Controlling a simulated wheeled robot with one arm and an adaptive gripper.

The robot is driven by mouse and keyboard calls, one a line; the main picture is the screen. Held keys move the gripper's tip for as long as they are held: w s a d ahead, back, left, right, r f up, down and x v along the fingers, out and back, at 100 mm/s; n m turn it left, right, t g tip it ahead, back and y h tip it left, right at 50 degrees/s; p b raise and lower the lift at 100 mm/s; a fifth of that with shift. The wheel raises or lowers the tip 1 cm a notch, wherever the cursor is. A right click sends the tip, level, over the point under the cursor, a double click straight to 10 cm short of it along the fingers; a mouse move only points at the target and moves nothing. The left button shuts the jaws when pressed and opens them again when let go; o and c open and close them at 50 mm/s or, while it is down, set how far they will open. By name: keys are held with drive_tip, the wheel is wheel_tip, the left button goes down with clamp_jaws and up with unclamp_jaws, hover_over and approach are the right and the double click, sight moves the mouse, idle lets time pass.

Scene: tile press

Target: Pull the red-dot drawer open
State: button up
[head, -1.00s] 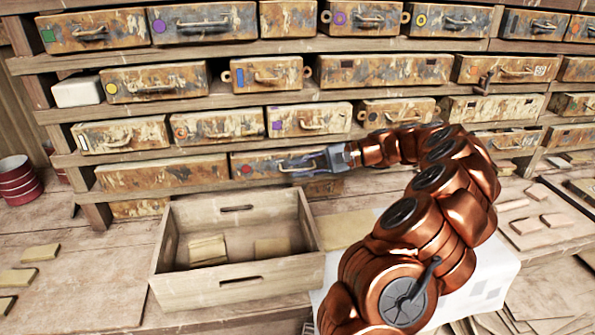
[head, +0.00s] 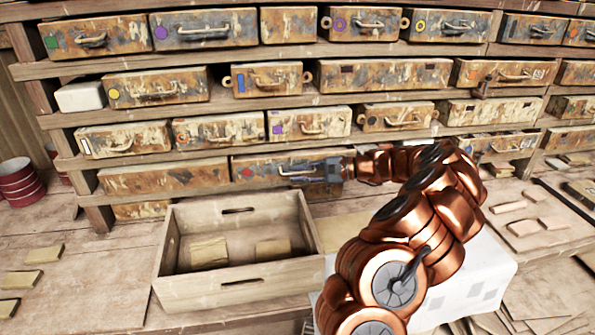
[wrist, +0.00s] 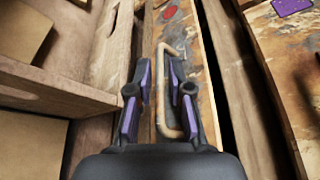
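The red-dot drawer (head: 262,168) is a rusty, mottled long front in the lower row of the shelf. It looks closed, in line with the drawer to its left. Its red dot (wrist: 169,12) shows at the top of the wrist view. Its pale bar handle (wrist: 162,92) lies between the two purple-padded fingers of my gripper (wrist: 158,78), nearer the right finger. The fingers are apart and not closed on the bar. In the head view my gripper (head: 308,173) is at the drawer front and hides part of the handle.
An open wooden crate (head: 238,283) with a few tan tiles stands on the bench just in front of the drawer, close to my gripper's left in the wrist view. A white block (head: 482,270) is under my arm. Red tins (head: 18,184) stand far left.

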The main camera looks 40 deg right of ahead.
drive_tip(key=shift+w+a, duration=0.2)
drive_tip(key=shift+a, duration=0.05)
drive_tip(key=shift+f, duration=0.1)
clamp_jaws()
idle(0.3)
